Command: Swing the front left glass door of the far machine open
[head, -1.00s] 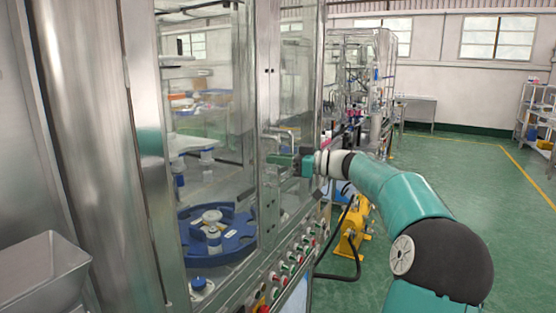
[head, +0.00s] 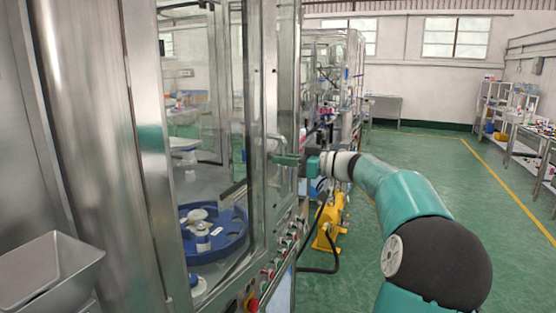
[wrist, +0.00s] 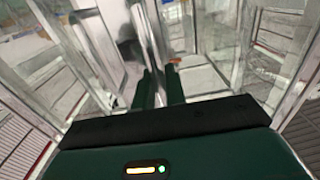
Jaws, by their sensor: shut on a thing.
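The machine's glass door (head: 285,105) has a metal frame (head: 264,75) and stands left of my arm in the head view. It looks slightly swung out from the cabinet, but glass reflections hide the exact gap. My gripper (head: 290,160) is shut on the door's metal handle (head: 279,145), at about the middle of the door's height. In the wrist view my gripper's two dark green fingers (wrist: 160,88) flank a shiny metal bar (wrist: 153,40), with glass panels on both sides. The exact contact is hard to see.
A blue round carrier (head: 232,238) sits inside the machine behind glass. Red and green buttons (head: 268,270) line the front below the door. A yellow floor unit (head: 328,228) with a black hose stands just beyond. Green floor (head: 420,165) to the right is open.

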